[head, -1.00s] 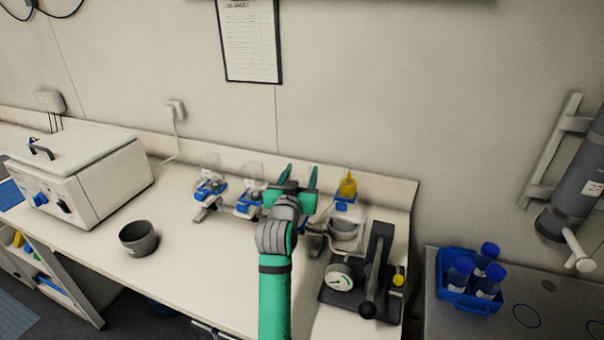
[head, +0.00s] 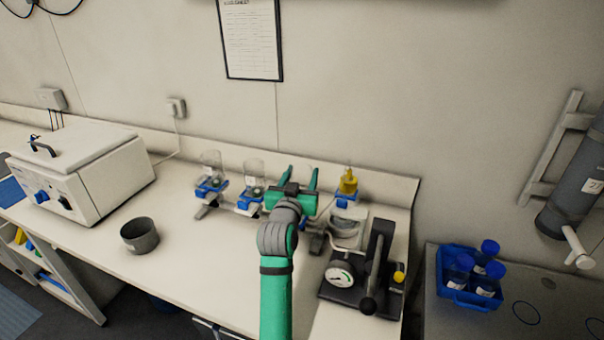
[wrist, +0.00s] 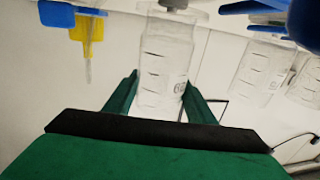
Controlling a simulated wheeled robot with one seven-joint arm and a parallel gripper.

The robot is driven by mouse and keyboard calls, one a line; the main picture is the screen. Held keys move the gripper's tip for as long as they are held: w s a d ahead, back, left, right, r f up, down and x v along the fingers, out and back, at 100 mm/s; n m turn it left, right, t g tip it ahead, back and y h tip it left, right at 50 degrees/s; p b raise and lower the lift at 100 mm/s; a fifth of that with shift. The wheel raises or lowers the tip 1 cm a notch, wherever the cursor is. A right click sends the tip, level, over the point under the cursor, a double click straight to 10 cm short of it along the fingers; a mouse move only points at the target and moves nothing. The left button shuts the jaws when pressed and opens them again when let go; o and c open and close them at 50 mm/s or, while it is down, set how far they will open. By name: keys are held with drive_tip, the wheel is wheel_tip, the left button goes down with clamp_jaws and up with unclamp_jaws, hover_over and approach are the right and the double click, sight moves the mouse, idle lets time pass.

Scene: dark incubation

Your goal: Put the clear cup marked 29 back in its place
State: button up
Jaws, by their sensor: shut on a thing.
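My gripper (head: 299,179) is at the back of the bench, to the right of the two cups in the rack, with its fingers pointing toward the wall. In the wrist view my gripper (wrist: 160,92) is shut on a clear cup (wrist: 164,62) with dark graduation lines. A dark mark, partly covered by the right finger, looks like an upside-down number. A grey part (wrist: 173,5) shows at the cup's end at the top of the picture; whether they touch I cannot tell. In the head view the held cup is mostly hidden by my gripper.
Two other clear cups (head: 211,163) (head: 254,169) stand in blue holders on the left. A yellow item (head: 348,182) sits in a blue holder on the right. A black device with a dial (head: 340,277) stands in front of it. A grey bowl (head: 139,236) stands on clear bench.

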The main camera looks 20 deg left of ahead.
drive_tip(key=shift+f, duration=0.45)
drive_tip(key=o, duration=1.2)
drive_tip(key=s, duration=0.7)
drive_tip(key=s+d, duration=0.1)
drive_tip(key=s, duration=0.2)
drive_tip(key=shift+s+d, duration=0.1)
drive_tip(key=shift+s, duration=0.25)
drive_tip(key=shift+f, duration=0.1)
